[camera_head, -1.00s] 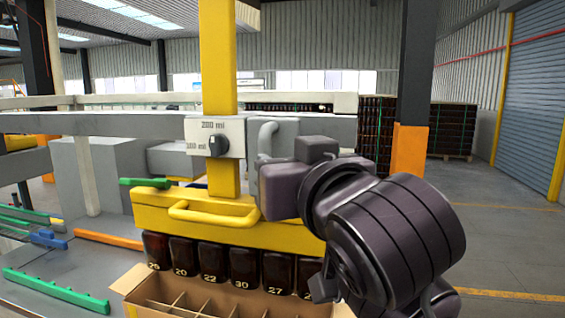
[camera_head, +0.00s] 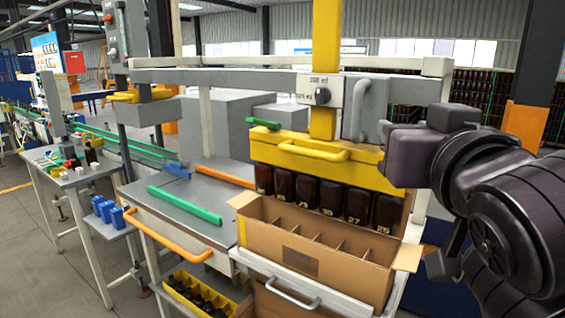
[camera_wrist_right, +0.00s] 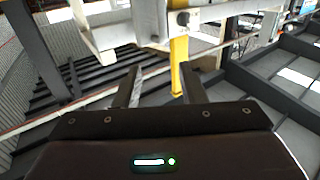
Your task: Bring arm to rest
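My right arm (camera_head: 490,190) fills the right side of the head view, in front of the filling station. My right gripper (camera_wrist_right: 160,82) shows in the right wrist view with its two fingers apart and nothing between them. In the head view I cannot make out its fingers. The wrist view looks past the fingers at a yellow post, grey beams and the hall's roof and wall. My left arm and left gripper are not in view.
A yellow bar (camera_head: 310,158) holds a row of amber bottles (camera_head: 306,190) above an open divided cardboard box (camera_head: 310,255). A green rail (camera_head: 185,204) lies on the grey table. A yellow crate (camera_head: 190,298) stands low. Floor is clear at the lower left.

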